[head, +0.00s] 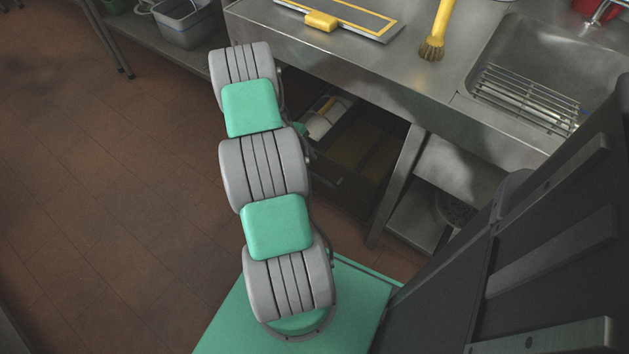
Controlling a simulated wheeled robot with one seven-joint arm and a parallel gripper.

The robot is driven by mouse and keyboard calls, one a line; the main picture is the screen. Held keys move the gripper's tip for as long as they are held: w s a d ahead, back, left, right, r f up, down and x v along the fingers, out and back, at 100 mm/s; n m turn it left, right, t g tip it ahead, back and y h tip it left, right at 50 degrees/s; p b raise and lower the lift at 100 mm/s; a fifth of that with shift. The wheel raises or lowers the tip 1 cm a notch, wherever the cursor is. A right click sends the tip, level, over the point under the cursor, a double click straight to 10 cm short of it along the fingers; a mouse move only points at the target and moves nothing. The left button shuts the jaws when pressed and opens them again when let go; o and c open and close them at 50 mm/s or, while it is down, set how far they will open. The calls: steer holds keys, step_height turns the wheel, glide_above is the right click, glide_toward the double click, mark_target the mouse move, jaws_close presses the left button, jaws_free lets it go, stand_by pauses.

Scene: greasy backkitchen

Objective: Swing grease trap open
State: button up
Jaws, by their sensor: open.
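A dark, low box (342,185) stands under the steel counter and may be the grease trap. A brownish surface shows within its dark frame; I cannot tell whether this is a lid or the inside. My arm runs up the middle of the head view and covers the box's left side. My gripper cannot be made out; the far end of my arm is hidden behind its own links. A pale rounded object with a yellow part (326,117) shows beside my arm under the counter; I cannot tell what it is.
The steel counter (380,75) overhangs the box, and a counter leg (398,185) stands to its right. A yellow-framed tray (338,16), a yellow-handled brush (436,35) and a sink with a rack (528,98) are above. Tiled floor (110,190) at left is clear.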

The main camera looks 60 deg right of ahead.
mark_target(316, 174)
steer(key=b+x, duration=0.1)
steer(key=x, duration=0.6)
steer(key=shift+b, duration=0.4)
steer(key=shift+c, duration=0.5)
jaws_close()
stand_by(0.3)
